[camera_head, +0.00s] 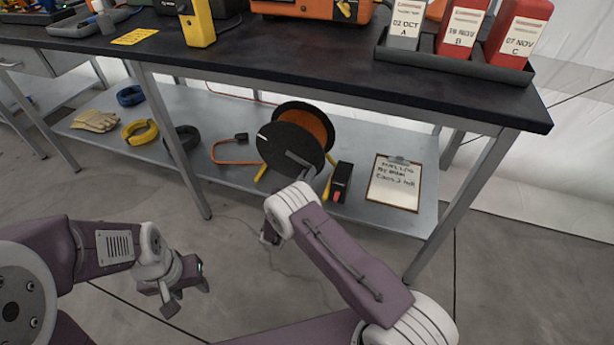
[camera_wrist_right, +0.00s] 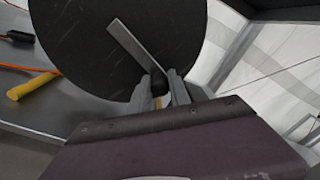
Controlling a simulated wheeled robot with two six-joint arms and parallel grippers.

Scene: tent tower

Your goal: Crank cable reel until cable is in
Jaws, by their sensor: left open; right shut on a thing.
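The cable reel (camera_head: 285,147) stands on the lower shelf, with black side discs, orange cable wound between them and yellow feet. A grey crank arm (camera_wrist_right: 135,45) lies across its black disc (camera_wrist_right: 85,50) in the right wrist view. My right gripper (camera_wrist_right: 163,90) is shut on the dark crank handle (camera_wrist_right: 160,82) at the arm's lower end; in the head view my wrist hides this grip. The loose orange cable (camera_head: 222,160) runs left from the reel to a dark plug (camera_head: 241,138) on the shelf. My left gripper (camera_head: 187,290) is open and empty above the floor.
The lower shelf (camera_head: 205,175) also holds a clipboard (camera_head: 395,183), a black-and-red device (camera_head: 339,182), gloves (camera_head: 95,121) and coiled cables (camera_head: 140,132). The workbench top (camera_head: 290,68) overhangs the reel. Bench legs (camera_head: 175,140) stand on either side. The floor in front is clear.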

